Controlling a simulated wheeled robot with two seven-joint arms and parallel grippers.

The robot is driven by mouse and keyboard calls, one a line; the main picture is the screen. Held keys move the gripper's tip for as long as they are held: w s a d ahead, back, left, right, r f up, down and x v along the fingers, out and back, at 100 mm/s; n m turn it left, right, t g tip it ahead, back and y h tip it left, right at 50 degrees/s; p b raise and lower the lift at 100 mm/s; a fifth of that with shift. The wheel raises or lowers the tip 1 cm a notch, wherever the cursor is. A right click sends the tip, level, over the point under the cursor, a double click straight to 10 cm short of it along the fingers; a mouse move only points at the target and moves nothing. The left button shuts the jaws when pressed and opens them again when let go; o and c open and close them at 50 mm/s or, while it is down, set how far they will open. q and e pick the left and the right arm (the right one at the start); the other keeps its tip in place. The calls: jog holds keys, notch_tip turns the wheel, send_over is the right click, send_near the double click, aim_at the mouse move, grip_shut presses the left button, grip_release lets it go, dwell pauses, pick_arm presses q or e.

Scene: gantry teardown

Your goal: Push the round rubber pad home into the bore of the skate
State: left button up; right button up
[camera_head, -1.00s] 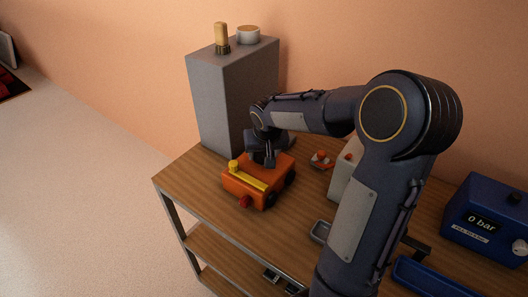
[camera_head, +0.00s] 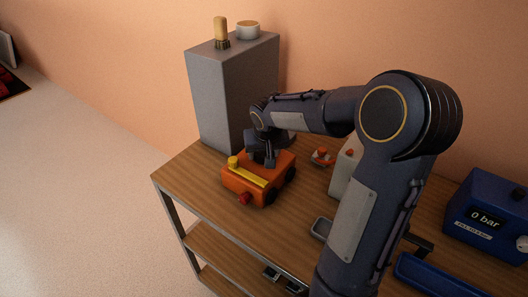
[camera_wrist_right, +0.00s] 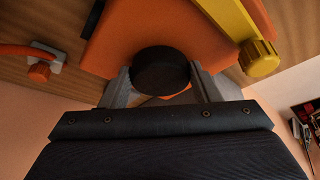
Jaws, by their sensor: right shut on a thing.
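The skate (camera_head: 257,178) is an orange block with a yellow bar, a yellow knob, a red knob and dark wheels, on the wooden table. My right gripper (camera_head: 270,163) is over its top, pointing down. In the right wrist view the gripper (camera_wrist_right: 163,88) is shut on the round black rubber pad (camera_wrist_right: 160,70), one finger on each side. The skate (camera_wrist_right: 140,30) lies directly beyond the pad. The bore is hidden, and I cannot tell whether the pad sits in it. My left gripper is not in view.
A tall grey cabinet (camera_head: 230,95) stands behind the skate, with a brush-like item (camera_head: 221,33) and a round pot (camera_head: 248,30) on top. A blue gauge box (camera_head: 487,220) reading 0 bar is at right. The front left of the table (camera_head: 190,180) is clear.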

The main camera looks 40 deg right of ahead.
jog(key=shift+s+f, duration=0.1)
jog(key=shift+f, duration=0.15)
jog(key=o, duration=1.1)
jog(key=shift+o, duration=0.2)
jog(key=shift+r, duration=0.15)
jog(key=w+p+v, duration=0.1)
jog(key=p+v, duration=0.2)
jog(key=v, duration=0.8)
jog(key=shift+d+r, duration=0.3)
jog(key=shift+r, duration=0.15)
jog(key=shift+w, duration=0.1)
